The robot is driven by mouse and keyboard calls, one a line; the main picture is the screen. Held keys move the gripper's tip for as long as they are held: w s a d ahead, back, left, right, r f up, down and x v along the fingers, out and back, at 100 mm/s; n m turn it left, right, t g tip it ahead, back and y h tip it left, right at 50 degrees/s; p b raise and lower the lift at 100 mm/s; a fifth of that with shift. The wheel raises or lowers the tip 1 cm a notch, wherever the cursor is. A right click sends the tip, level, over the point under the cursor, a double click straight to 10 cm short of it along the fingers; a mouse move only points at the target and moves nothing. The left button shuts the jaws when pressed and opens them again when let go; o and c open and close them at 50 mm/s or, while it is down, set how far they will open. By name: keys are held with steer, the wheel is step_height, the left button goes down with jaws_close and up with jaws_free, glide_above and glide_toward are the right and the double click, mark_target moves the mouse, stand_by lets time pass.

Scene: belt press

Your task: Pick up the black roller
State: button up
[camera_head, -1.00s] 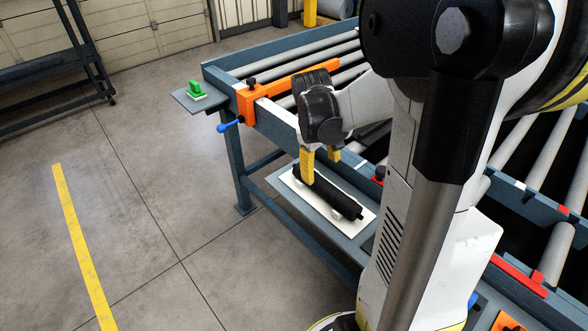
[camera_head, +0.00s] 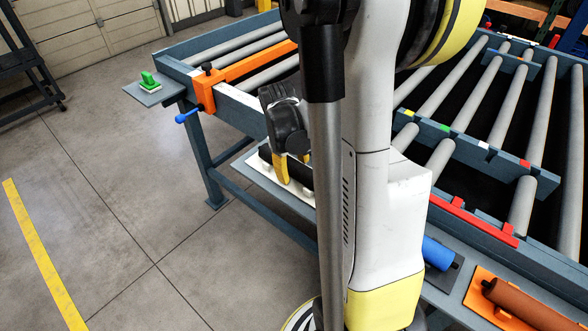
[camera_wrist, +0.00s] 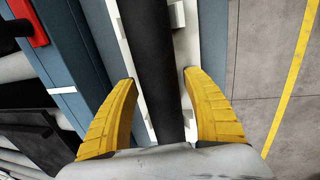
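The black roller (camera_wrist: 155,50) lies on a white holder (camera_wrist: 190,40) on a side shelf of the conveyor frame. In the wrist view it runs lengthwise between the two yellow fingers of my gripper (camera_wrist: 158,80). The fingers are open, one on each side, with narrow pale gaps between them and the roller. In the head view, part of the black roller (camera_head: 298,170) and the white holder's edge (camera_head: 290,188) show beside a yellow finger. My arm hides the roller's right end and the other finger there.
The blue-grey conveyor frame (camera_head: 232,113) with grey rollers stands behind. An orange bracket (camera_head: 208,92) and a green piece (camera_head: 149,80) are at its left end. A blue roller (camera_head: 438,252) and a brown roller (camera_head: 530,308) lie at front right.

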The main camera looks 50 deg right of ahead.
mark_target(297, 162)
steer(key=c, duration=1)
steer(key=shift+c, duration=0.3)
steer(key=shift+r, duration=0.55)
steer(key=r, duration=0.1)
steer(key=r+p, duration=0.2)
steer(key=shift+s+d+r, duration=0.15)
steer(key=shift+s+r, duration=0.1)
steer(key=shift+s, duration=0.05)
steer(key=s+d+r+p, duration=0.3)
steer(key=s+r, duration=0.3)
steer(key=s, duration=0.4)
steer(key=shift+s+r, duration=0.2)
steer(key=shift+s, duration=0.05)
steer(key=shift+d, duration=0.1)
